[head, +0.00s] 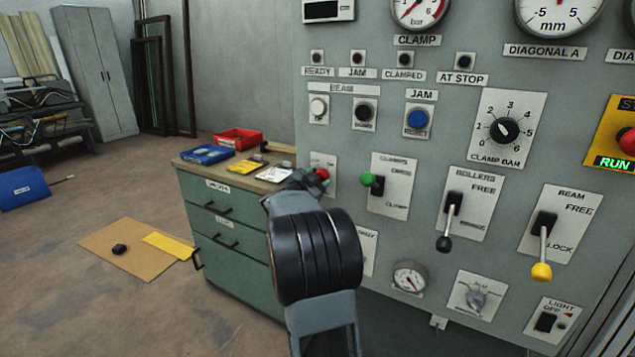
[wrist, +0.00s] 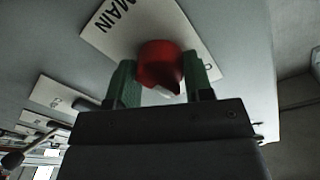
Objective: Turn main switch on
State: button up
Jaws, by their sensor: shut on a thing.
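The main switch is a red knob (wrist: 159,62) on a white plate (wrist: 118,28) lettered MAIN in the wrist view. My gripper (wrist: 161,78) has its two green fingers on either side of the knob and is shut on it. In the head view the red knob (head: 322,174) shows at the left end of the grey panel, and my gripper (head: 308,179) meets it there. My wrist hides part of the plate in the head view. I cannot read the knob's on or off position.
Right of the knob, the panel carries a green-knobbed clamp lever (head: 368,180), a rollers lever (head: 448,220) and a yellow-tipped beam lever (head: 542,255). A green drawer cabinet (head: 232,228) with trays stands behind my arm.

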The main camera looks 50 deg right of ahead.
jog(key=m+b, duration=0.2)
jog(key=m, duration=0.3)
jog(key=shift+m+b, duration=0.65)
jog(key=shift+m, duration=1.05)
jog(key=shift+t, duration=0.3)
jog(key=o, duration=0.9)
jog(key=shift+o, duration=0.2)
jog(key=shift+r, duration=0.1)
jog(key=p+v, duration=0.1)
jog(key=v, duration=1.3)
jog(key=shift+r, duration=0.15)
